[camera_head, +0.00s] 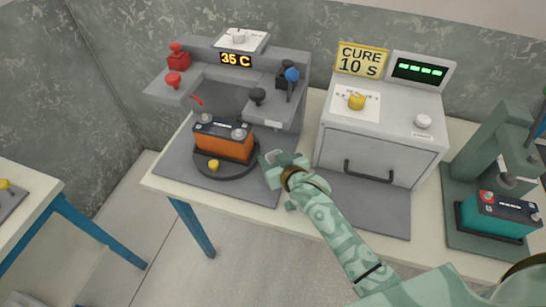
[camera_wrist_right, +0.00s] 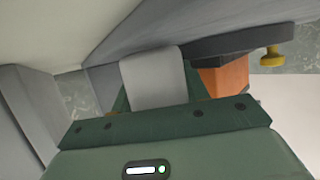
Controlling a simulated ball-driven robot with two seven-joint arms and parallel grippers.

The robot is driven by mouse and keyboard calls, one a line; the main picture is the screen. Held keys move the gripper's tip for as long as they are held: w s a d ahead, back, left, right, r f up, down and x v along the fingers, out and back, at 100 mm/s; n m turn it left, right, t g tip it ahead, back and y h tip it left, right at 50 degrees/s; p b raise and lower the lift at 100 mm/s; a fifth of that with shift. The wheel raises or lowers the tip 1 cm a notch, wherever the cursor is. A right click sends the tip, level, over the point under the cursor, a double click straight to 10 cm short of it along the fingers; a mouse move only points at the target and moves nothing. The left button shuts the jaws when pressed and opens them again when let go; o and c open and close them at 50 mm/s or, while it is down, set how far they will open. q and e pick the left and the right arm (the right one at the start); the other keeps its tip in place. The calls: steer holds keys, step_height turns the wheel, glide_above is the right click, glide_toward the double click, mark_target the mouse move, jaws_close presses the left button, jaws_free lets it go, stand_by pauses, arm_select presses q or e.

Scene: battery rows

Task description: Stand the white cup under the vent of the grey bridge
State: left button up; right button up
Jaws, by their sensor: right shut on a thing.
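The grey bridge (camera_head: 285,64) stands at the back left of the table, with a "35 C" display (camera_head: 236,59) on its front. I cannot make out its vent. My right gripper (camera_head: 271,163) is in front of the bridge's right leg, right of the orange battery. It is shut on the white cup (camera_wrist_right: 153,78), which shows pale between the green fingers in the wrist view. In the head view only a small pale part of the cup (camera_head: 273,155) shows; the hand hides the rest. My left gripper is out of view.
The orange battery (camera_head: 222,143) stands on a dark round turntable (camera_head: 240,172) under the bridge's front. A grey cure oven (camera_head: 375,150) is to the right. A teal battery (camera_head: 497,216) sits in a green press (camera_head: 460,205) at far right. A grey mat (camera_head: 375,212) before the oven is clear.

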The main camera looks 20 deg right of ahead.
steer(key=shift+s+f, duration=0.1)
steer(key=shift+f, duration=0.2)
steer(key=shift+s+f, duration=0.3)
steer(key=shift+f, duration=0.2)
steer(key=o, duration=1.1)
steer(key=shift+a, duration=0.1)
steer(key=shift+s, duration=0.15)
steer(key=shift+s+r, duration=0.15)
steer(key=r+p+v, duration=0.1)
steer(key=p+v, duration=0.4)
steer(key=v, duration=1)
steer(key=shift+r, duration=0.4)
